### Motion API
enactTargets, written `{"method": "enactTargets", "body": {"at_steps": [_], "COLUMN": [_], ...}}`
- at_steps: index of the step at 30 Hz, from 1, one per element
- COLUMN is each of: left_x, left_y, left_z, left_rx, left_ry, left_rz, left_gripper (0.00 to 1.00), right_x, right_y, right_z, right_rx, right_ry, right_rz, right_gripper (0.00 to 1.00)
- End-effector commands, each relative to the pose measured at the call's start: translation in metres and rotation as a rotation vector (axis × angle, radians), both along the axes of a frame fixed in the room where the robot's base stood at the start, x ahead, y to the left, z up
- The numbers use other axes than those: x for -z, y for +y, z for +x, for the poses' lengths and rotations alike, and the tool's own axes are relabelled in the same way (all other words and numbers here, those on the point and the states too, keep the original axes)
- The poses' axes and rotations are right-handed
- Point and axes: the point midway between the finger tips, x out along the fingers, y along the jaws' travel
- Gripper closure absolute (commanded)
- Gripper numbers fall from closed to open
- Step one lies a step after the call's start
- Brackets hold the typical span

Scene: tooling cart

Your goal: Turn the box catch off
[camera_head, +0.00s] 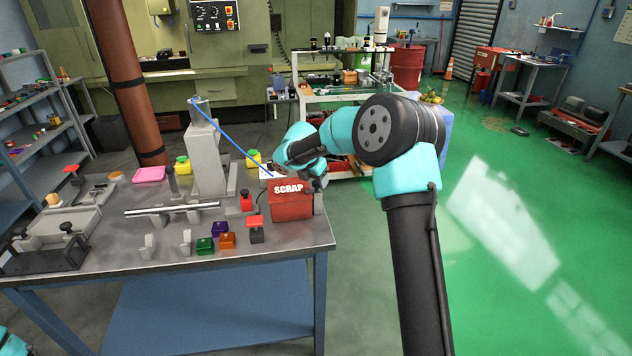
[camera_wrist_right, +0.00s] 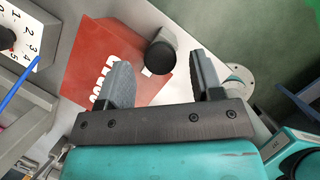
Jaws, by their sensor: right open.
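The red SCRAP box (camera_head: 290,202) stands at the right end of the metal bench. In the right wrist view the box (camera_wrist_right: 120,72) lies beyond the fingers, its lettering partly behind the left finger. A dark round knob with a small white mark (camera_wrist_right: 160,52) sits at the box's edge and looks like the catch. It appears between and beyond my right fingertips, apart from both. My right gripper (camera_head: 316,184) is above the box's right side; in the wrist view the gripper (camera_wrist_right: 163,80) is open and empty. My left gripper is out of view.
Red-topped (camera_head: 256,229), purple and orange blocks stand left of the box on the bench (camera_head: 180,258). Green floor lies right.

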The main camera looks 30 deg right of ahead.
Motion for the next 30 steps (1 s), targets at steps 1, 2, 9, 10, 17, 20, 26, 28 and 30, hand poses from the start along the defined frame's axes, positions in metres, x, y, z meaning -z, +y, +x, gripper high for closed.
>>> {"method": "enactTargets", "body": {"at_steps": [1, 2, 9, 10, 17, 20, 26, 28, 30], "left_x": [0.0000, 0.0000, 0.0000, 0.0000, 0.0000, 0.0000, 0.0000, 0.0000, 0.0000], "left_y": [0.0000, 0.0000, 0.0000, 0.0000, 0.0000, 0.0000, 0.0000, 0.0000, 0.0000], "left_z": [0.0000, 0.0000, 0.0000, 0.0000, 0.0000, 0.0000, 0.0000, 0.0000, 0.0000], "left_rx": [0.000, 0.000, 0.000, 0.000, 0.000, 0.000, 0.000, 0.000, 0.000], "left_ry": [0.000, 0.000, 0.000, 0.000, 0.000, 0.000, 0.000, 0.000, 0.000], "left_rz": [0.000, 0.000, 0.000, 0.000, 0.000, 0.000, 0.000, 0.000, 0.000], "left_gripper": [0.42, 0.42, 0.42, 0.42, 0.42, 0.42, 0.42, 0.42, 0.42], "right_x": [0.0054, 0.0076, 0.0140, 0.0140, 0.0137, 0.0136, 0.0135, 0.0135, 0.0134], "right_y": [-0.0024, -0.0031, -0.0051, -0.0051, -0.0051, -0.0051, -0.0051, -0.0051, -0.0050], "right_z": [0.0007, 0.0011, 0.0025, 0.0025, 0.0024, 0.0024, 0.0024, 0.0024, 0.0023], "right_rx": [0.000, 0.001, -0.001, -0.001, -0.001, -0.001, -0.001, 0.000, 0.000], "right_ry": [0.001, 0.002, 0.000, 0.000, 0.000, 0.000, 0.000, 0.000, 0.000], "right_rz": [0.000, -0.001, 0.000, 0.000, 0.000, 0.000, 0.000, 0.000, 0.000], "right_gripper": [0.40, 0.40, 0.40, 0.40, 0.49, 0.59, 0.78, 0.85, 0.88]}}
